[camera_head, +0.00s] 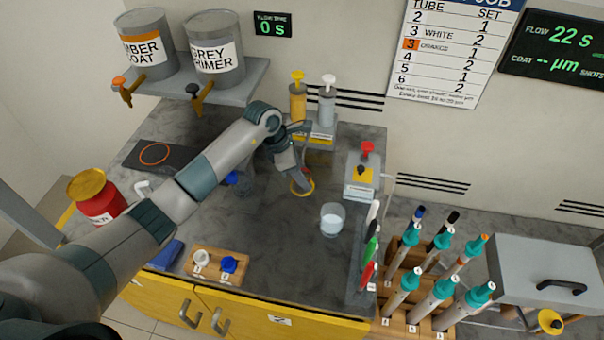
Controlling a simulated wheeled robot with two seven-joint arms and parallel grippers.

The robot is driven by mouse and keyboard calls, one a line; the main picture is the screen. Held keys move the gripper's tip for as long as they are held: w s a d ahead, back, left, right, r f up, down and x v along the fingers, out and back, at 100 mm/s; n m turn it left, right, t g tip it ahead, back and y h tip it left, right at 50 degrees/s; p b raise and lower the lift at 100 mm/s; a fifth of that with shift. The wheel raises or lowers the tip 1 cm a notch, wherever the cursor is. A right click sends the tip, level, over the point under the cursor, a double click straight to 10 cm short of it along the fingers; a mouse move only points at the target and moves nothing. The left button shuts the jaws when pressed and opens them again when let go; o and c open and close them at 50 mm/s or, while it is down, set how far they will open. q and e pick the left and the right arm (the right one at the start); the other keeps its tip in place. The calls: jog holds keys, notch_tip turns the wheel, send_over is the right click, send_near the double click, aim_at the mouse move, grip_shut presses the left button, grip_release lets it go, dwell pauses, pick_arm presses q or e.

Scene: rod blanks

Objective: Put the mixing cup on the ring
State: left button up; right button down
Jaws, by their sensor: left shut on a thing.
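My left gripper (299,176) is shut on a small cup with an orange-yellow rim (307,188), which appears to be the mixing cup. The fingers hide part of it, and I cannot tell whether it touches the bench. The ring (154,153) is a thin orange circle on a dark mat at the bench's back left, under the shelf taps. Nothing stands on it. The held cup is well to the right of the ring. My right gripper is not in view.
A clear cup (332,220) with pale liquid stands right of the gripper. Pump bottles (298,100) stand behind, and a red-topped device (362,175) stands to the right. A red can (97,197) is at left. Bare bench (275,240) lies in front.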

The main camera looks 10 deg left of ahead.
pick_arm(q)
jog(key=o, duration=1)
jog(key=shift+r, duration=0.15)
jog(key=shift+a+r, duration=0.25)
jog(key=shift+r, duration=0.15)
jog(key=shift+b+v, duration=1.4)
jog(key=shift+v, duration=4.15)
